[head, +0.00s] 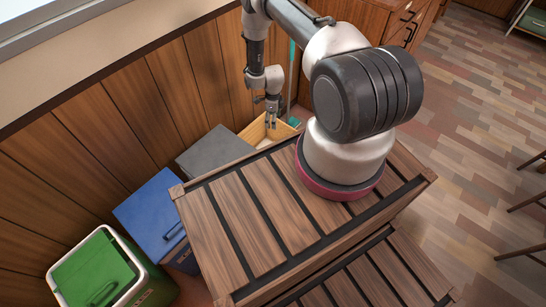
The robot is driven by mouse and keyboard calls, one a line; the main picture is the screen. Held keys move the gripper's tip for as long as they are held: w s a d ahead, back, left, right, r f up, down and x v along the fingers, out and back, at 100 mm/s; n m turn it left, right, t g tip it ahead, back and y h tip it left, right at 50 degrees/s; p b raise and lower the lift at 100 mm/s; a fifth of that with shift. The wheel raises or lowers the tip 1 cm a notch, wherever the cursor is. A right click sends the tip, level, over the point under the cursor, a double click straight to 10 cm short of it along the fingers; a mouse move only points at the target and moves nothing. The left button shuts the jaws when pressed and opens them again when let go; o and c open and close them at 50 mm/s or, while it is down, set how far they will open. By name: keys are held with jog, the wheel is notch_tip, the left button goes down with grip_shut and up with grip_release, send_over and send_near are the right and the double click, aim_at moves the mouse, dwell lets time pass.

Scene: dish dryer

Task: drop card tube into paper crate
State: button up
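My gripper (271,122) points down at the end of my arm, over a light wooden open crate (252,131) beside the wall. The crate is partly hidden behind my arm and the slatted wooden top. Something pale lies inside it, too small to identify. I cannot make out a card tube in this view. The fingers are too small to tell whether they are open or shut, and I see nothing clearly between them. No readable label shows which container is the paper crate.
A grey lidded bin (211,150), a blue lidded bin (155,210) and a green-lidded bin (92,272) stand in a row along the panelled wall. A wooden cabinet (357,17) stands behind. Open floor (470,130) lies to the right, with chair or stool legs at the far right edge.

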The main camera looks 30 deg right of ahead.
notch_tip(320, 180, up, 5)
jog(key=shift+r, duration=0.15)
dwell(0.3)
